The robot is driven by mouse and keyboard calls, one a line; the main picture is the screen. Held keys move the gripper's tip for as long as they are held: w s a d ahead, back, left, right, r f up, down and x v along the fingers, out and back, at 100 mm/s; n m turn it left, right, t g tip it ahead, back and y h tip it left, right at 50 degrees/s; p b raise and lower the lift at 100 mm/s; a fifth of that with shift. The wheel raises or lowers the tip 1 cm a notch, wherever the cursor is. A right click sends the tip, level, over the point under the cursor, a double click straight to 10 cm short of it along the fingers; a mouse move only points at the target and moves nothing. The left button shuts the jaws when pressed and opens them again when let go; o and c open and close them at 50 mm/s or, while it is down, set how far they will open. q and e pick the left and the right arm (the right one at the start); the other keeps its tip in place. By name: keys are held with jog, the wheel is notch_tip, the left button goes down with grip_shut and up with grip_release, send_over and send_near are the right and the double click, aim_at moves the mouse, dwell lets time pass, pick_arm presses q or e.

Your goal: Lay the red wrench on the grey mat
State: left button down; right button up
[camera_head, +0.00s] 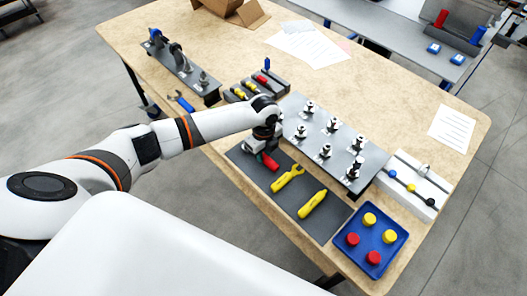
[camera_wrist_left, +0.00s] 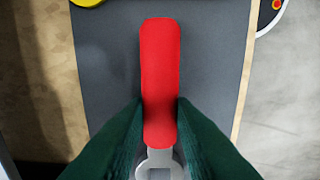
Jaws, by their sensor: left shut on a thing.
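The red wrench (camera_head: 271,162) is at the upper-left end of the dark grey mat (camera_head: 283,206), under my left gripper (camera_head: 262,150). In the left wrist view, the wrench's red handle (camera_wrist_left: 160,65) lies lengthwise over the mat (camera_wrist_left: 105,70), between the dark green fingers of my left gripper (camera_wrist_left: 160,135). These fingers are shut on it, near the grey metal part. I cannot tell whether the wrench touches the mat. My right gripper is not in view.
A yellow wrench (camera_head: 287,179) and another yellow tool (camera_head: 312,204) lie on the mat close by. A blue tray (camera_head: 347,252) with red and yellow caps stands at its right end. A grey plate (camera_head: 293,104) with several fittings is behind. A blue wrench (camera_head: 181,101) lies left.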

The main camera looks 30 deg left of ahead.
pick_arm(q)
jog(key=shift+f, duration=0.35)
dwell(0.3)
jog(key=c, duration=1.1)
grip_release()
jog(key=shift+c, duration=0.2)
notch_tip(320, 180, up, 12)
jog(key=b, duration=0.1)
jog(key=shift+d, duration=0.1)
